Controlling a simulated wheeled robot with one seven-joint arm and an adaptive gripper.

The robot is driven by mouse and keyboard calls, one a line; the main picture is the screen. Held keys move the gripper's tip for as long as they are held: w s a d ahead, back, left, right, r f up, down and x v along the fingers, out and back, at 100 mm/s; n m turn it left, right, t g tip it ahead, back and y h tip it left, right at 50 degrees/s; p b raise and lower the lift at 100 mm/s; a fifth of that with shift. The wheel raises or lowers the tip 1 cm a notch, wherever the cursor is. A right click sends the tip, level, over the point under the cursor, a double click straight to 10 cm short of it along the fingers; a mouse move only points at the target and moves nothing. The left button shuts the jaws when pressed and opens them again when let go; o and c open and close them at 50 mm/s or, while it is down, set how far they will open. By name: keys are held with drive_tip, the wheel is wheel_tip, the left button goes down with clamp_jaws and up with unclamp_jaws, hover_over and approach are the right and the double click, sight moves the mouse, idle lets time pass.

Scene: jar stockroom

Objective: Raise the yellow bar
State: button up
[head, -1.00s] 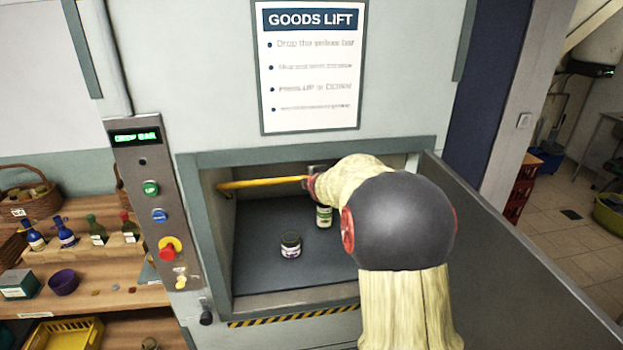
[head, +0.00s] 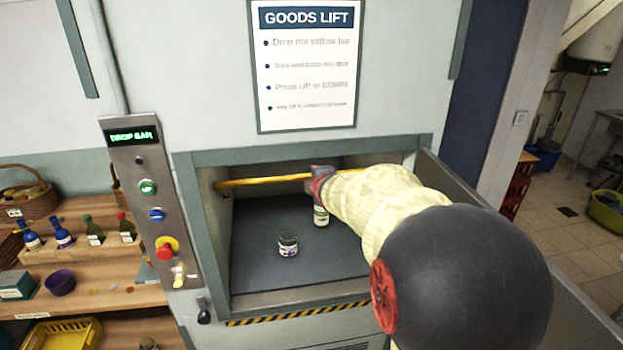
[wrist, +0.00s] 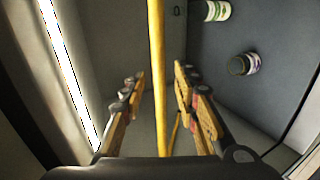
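The yellow bar (head: 263,181) runs across the goods lift opening, near its top, about level in the head view. In the wrist view the bar (wrist: 156,60) runs from top to bottom of the picture, between my two fingers. My gripper (wrist: 160,100) is open, with a gap between the bar and the finger on each side. In the head view my gripper (head: 320,182) is at the middle of the bar, and my arm hides part of the bar's right side.
Two jars stand on the lift floor: a dark-lidded jar (head: 288,245) and a white-and-green one (head: 320,216) below my gripper. A button panel (head: 150,205) with a lit "DROP BAR" display is left. The lift door (head: 480,215) stands open at right.

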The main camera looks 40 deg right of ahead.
drive_tip(key=shift+s+a+r, duration=0.25)
drive_tip(key=shift+s+a, duration=0.05)
drive_tip(key=shift+s, duration=0.2)
drive_tip(key=shift+c, duration=0.5)
